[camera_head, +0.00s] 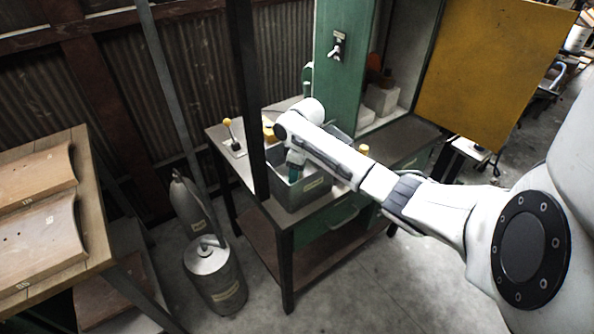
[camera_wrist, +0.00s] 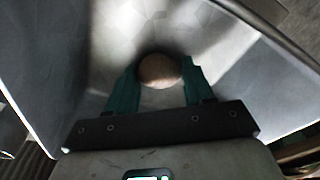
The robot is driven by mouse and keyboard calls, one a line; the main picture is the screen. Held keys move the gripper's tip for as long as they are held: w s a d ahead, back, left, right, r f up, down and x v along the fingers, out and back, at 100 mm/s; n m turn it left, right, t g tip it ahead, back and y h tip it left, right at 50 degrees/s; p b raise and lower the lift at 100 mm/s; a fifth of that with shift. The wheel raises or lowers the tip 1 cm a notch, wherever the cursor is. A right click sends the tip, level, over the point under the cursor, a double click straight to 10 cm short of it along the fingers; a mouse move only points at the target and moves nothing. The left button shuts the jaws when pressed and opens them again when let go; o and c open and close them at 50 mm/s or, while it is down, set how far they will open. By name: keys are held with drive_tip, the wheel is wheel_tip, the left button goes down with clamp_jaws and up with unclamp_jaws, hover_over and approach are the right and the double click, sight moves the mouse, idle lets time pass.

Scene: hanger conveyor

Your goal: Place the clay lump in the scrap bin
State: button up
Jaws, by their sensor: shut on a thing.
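The clay lump (camera_wrist: 160,71) is a rounded brown piece between the green fingers of my gripper (camera_wrist: 162,85) in the wrist view. My gripper is shut on it. Grey metal walls of the scrap bin (camera_wrist: 52,75) surround the lump in that view, so it is over or inside the bin; its height above the floor of the bin is unclear. In the head view the scrap bin (camera_head: 305,193) is a grey box with a label on the workbench. My gripper (camera_head: 294,176) points down into its opening there, and the lump is hidden.
The workbench (camera_head: 228,160) has a yellow-knobbed lever (camera_head: 231,135) left of the bin. A dark post (camera_head: 250,100) rises close beside the bin. A green cabinet (camera_head: 340,70) stands behind. Metal canisters (camera_head: 215,275) stand on the floor at left, near a table with clay tiles (camera_head: 40,240).

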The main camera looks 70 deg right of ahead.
sight(301, 176)
drive_tip(key=o, duration=1.1)
drive_tip(key=shift+f, duration=0.1)
drive_tip(key=r, duration=0.4)
drive_tip(key=s+r, duration=0.1)
drive_tip(key=r, duration=0.7)
drive_tip(key=shift+s+r+b, duration=0.1)
drive_tip(key=shift+s+b, duration=0.15)
drive_tip(key=shift+b, duration=0.1)
